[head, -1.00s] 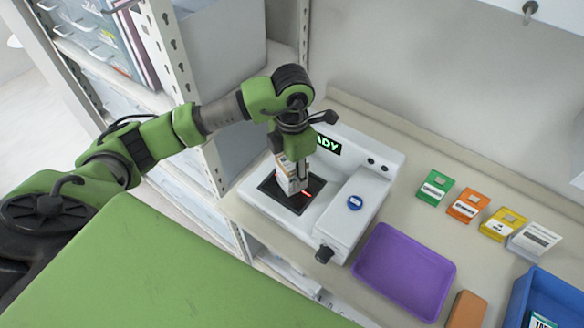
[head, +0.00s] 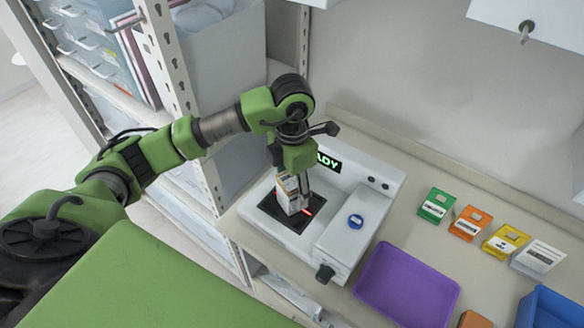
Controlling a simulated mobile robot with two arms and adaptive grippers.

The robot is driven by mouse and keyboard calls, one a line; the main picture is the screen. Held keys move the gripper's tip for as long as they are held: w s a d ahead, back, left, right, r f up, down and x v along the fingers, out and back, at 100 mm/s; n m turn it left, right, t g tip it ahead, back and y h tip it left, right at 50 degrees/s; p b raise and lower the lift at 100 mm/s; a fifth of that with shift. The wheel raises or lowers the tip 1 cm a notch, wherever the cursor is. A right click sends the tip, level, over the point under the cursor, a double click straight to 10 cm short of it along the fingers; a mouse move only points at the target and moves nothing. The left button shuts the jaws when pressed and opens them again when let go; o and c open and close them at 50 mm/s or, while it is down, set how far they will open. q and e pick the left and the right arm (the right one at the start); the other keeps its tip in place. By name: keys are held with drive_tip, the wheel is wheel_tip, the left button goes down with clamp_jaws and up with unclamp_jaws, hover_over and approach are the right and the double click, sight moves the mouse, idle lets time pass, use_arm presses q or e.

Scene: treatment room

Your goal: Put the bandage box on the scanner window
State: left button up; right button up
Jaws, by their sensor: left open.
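The bandage box (head: 289,196), small and white with orange markings, stands upright on the black scanner window (head: 281,218) of the white scanner (head: 335,222). A red light line shows on the window beside the box. The scanner display reads partly "ADY" in green; my arm covers the rest. My left gripper (head: 291,186) points down over the box, its fingers around the box's upper part. It is open, and finger contact with the box cannot be made out. My right gripper is not in view.
A purple tray (head: 408,282) lies right of the scanner. Green (head: 436,204), orange (head: 470,223) and yellow (head: 505,241) card holders and a white one (head: 538,258) line the counter. A blue bin (head: 555,308) stands at lower right. A metal shelf post (head: 180,95) stands close behind my arm.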

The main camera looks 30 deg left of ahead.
use_arm(q)
wheel_tip(320, 180, up, 10)
drive_tip(key=shift+r+b, duration=0.1)
drive_tip(key=shift+b, duration=0.7)
drive_tip(key=shift+c, duration=0.3)
idle(1.4)
